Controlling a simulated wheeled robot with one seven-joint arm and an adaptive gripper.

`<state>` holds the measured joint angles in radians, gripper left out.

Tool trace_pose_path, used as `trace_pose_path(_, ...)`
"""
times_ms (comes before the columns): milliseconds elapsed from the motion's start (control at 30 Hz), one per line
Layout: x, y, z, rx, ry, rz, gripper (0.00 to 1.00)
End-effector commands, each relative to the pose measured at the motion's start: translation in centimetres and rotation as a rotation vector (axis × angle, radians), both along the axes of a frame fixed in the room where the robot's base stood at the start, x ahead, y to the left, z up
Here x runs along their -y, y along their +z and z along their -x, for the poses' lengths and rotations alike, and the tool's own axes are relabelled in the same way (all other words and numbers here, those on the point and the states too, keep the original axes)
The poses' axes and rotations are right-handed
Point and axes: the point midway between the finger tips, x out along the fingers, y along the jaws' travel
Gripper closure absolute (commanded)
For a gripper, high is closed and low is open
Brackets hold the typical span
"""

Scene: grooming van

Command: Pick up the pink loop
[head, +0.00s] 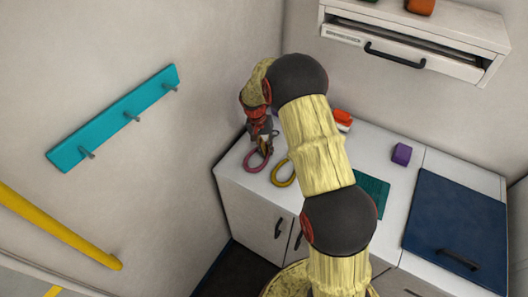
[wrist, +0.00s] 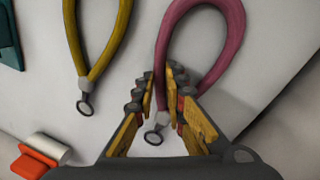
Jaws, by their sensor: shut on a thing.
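The pink loop (head: 257,167) shows at the left end of the white counter (head: 235,168), below my gripper (head: 265,147). In the wrist view the pink loop (wrist: 170,32) has a small metal ring at its narrow end. My gripper (wrist: 163,72) is shut on one strand of it near that end. The fingers partly hide the strand. I cannot tell whether the loop touches the counter.
A yellow loop (head: 283,174) lies just right of the pink one. An orange and white object (head: 342,119), a purple block (head: 401,154), a teal mat (head: 373,188) and a blue panel (head: 455,220) are further right. A teal hook rail (head: 115,118) is on the left wall.

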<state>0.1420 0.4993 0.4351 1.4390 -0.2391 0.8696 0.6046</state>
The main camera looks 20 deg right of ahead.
Motion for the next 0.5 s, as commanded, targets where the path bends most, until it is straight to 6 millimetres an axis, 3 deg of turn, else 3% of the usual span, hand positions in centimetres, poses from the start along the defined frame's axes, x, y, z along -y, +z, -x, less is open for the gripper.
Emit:
trace_pose_path(167, 0.0, 1.0, -0.1, 0.002, -0.001, 0.000, 1.00)
trace_pose_path(333, 0.0, 3.2, -0.1, 0.004, 0.001, 0.000, 1.00)
trace_pose_path(500, -0.6, 5.5, 1.8, 0.002, 0.000, 0.000, 1.00)
